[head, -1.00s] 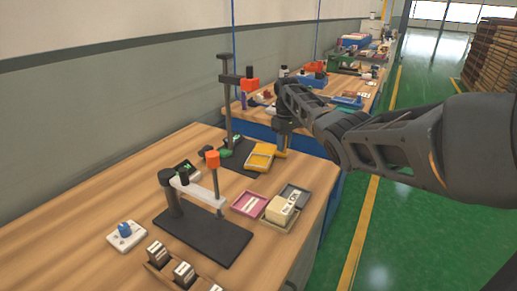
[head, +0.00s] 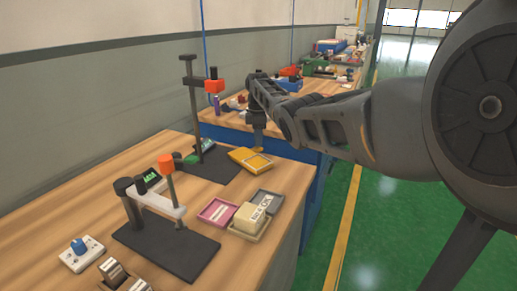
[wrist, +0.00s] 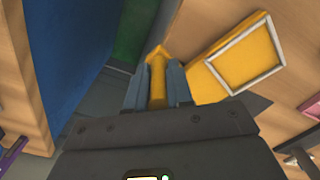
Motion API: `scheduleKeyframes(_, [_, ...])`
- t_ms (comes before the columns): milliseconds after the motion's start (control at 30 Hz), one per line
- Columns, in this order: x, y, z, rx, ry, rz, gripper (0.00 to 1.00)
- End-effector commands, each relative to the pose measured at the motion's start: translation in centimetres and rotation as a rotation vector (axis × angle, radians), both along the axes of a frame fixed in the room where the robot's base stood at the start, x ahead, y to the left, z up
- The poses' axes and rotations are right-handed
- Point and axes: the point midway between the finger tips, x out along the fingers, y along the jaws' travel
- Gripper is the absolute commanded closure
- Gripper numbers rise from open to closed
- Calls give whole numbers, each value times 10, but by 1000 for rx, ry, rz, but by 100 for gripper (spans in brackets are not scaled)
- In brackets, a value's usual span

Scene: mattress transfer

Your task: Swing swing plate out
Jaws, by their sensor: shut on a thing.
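The yellow swing plate (head: 250,160) lies low at the right side of a dark stand base (head: 208,168) with an upright grey column (head: 193,105). In the wrist view the plate (wrist: 211,82) shows to the right of my gripper, with a pale frame around a yellow inner panel. My gripper (head: 258,146) points down at the plate's right end. In the wrist view my gripper (wrist: 157,88) is shut on a yellow handle (wrist: 157,80). Where the handle joins the plate is hard to see.
A second stand (head: 165,245) with an orange-topped post is nearer. A pink tray (head: 217,212), a grey tray (head: 267,202) and a beige block (head: 250,217) lie in front of the plate. A blue-sided bench (head: 270,142) stands behind. The green floor at right is clear.

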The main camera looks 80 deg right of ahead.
Motion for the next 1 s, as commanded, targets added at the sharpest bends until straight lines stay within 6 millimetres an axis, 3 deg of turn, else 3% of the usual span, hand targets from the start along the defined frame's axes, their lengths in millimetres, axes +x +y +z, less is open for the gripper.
scheduleKeyframes(67, [4,-3,-7,-1,-1,53,100])
scheduleKeyframes(400, [12,-11,-3,1,-2,199,100])
scheduleKeyframes(967, [14,-13,-1,0,-3,231,100])
scheduleKeyframes(1000, [14,-13,0,0,-4,231,77])
